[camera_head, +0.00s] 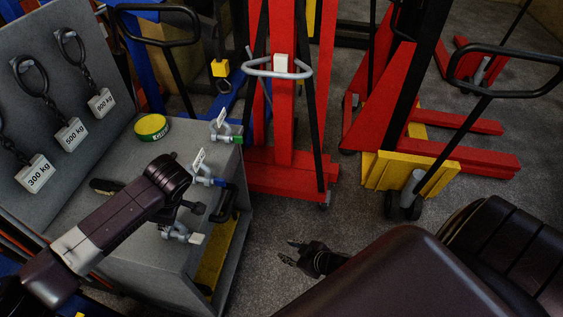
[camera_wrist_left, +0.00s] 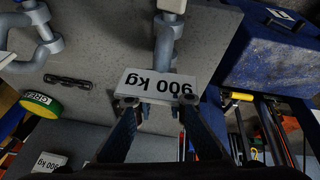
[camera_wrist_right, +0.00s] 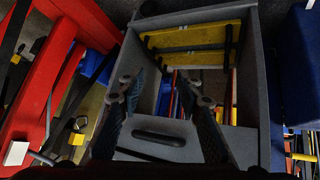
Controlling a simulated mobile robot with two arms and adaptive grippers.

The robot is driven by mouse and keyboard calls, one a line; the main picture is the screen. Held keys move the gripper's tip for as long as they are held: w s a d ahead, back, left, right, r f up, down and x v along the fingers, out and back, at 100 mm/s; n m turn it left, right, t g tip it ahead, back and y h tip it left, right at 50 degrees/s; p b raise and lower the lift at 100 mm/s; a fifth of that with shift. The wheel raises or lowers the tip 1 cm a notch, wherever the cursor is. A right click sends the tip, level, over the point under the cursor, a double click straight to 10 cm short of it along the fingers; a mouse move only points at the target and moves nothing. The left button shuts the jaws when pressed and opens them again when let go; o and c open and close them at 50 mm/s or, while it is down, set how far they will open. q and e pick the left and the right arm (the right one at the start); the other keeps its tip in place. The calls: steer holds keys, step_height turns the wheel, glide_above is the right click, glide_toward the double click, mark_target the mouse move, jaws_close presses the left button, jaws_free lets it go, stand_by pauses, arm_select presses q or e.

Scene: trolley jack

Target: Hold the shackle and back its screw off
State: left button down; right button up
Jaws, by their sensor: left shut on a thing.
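A grey shackle (camera_wrist_left: 165,45) stands out from the grey bench. Its white tag, marked 900 kg (camera_wrist_left: 158,84), covers the spot between my left fingertips. My left gripper (camera_wrist_left: 160,104) is shut on this shackle; the tag hides the exact contact. In the head view my left gripper (camera_head: 188,208) is at the bench's right side, partly hidden by its own wrist. Other shackles there are one with a blue end (camera_head: 208,181) and one with a green end (camera_head: 226,138). My right gripper (camera_head: 308,258) is open and empty, right of the bench; its fingers (camera_wrist_right: 165,92) are wide apart.
A green and yellow tin (camera_head: 151,127) stands on the bench top (camera_head: 120,165). Red lifting equipment (camera_head: 285,170) and a yellow-footed stacker (camera_head: 405,172) stand behind. Floor (camera_head: 262,225) between bench and right gripper is clear.

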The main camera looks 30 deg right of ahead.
steer(key=shift+o, duration=0.8)
steer(key=n+y, duration=0.1)
steer(key=y, duration=0.9)
glide_toward(199, 237)
steer(key=shift+g, duration=0.4)
steer(key=x, duration=0.9)
steer(key=shift+w+d+r, duration=0.15)
steer(key=shift+w+r, duration=0.1)
steer(key=c, duration=1.1)
steer(key=shift+s, duration=0.1)
steer(key=shift+c, duration=0.3)
